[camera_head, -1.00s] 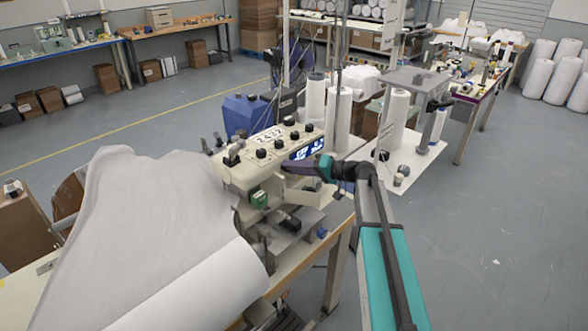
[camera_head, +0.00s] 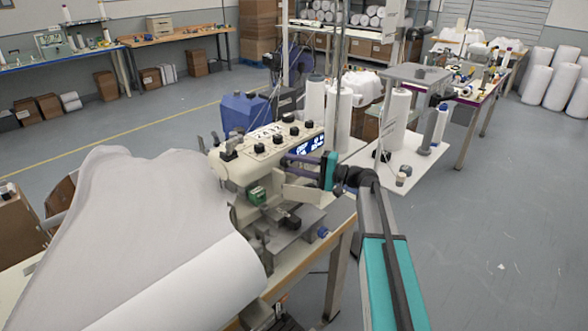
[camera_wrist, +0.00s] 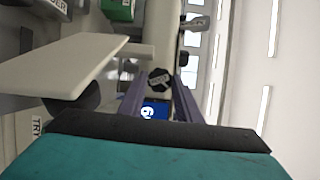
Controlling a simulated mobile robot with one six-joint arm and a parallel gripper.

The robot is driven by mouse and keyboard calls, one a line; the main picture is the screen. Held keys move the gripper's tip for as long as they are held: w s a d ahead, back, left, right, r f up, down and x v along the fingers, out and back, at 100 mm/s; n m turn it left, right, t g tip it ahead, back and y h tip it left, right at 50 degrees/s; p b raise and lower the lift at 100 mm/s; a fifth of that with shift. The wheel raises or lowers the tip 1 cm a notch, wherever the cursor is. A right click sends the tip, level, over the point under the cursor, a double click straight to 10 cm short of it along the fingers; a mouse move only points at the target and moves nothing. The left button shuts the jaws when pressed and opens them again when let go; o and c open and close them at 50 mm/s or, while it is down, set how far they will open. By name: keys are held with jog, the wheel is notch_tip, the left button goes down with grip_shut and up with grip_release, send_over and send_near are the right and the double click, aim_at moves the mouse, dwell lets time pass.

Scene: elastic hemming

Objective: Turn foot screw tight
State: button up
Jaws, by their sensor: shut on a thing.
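The cream sewing machine (camera_head: 238,172) stands on its table, with several black knobs along its top and a lit display (camera_head: 316,141). My gripper (camera_head: 290,158) reaches in from the right, its purple fingers at the machine's front below the display. In the wrist view, my gripper (camera_wrist: 158,90) has its two fingers on either side of a small black knob (camera_wrist: 160,77) with a pale marking I cannot read. It is shut on this knob. The lit display (camera_wrist: 154,110) shows between the fingers. In the head view my gripper hides the held knob.
A large white fabric (camera_head: 150,220) drapes over the table left of the machine. A green box (camera_head: 256,194) sits on the machine's front. White thread cones (camera_head: 338,118) stand behind it. A pale flat arm (camera_wrist: 75,65) lies left of the fingers in the wrist view.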

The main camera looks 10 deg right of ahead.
jog(key=shift+f+m, duration=0.1)
jog(key=shift+m, duration=0.2)
jog(key=o, duration=1.1)
jog(key=shift+c, duration=0.2)
jog(key=shift+d, duration=0.1)
jog(key=b+v, duration=0.4)
jog(key=v, duration=0.9)
jog(key=shift+s+d, duration=0.25)
jog(key=shift+d, duration=0.05)
jog(key=shift+f, duration=0.15)
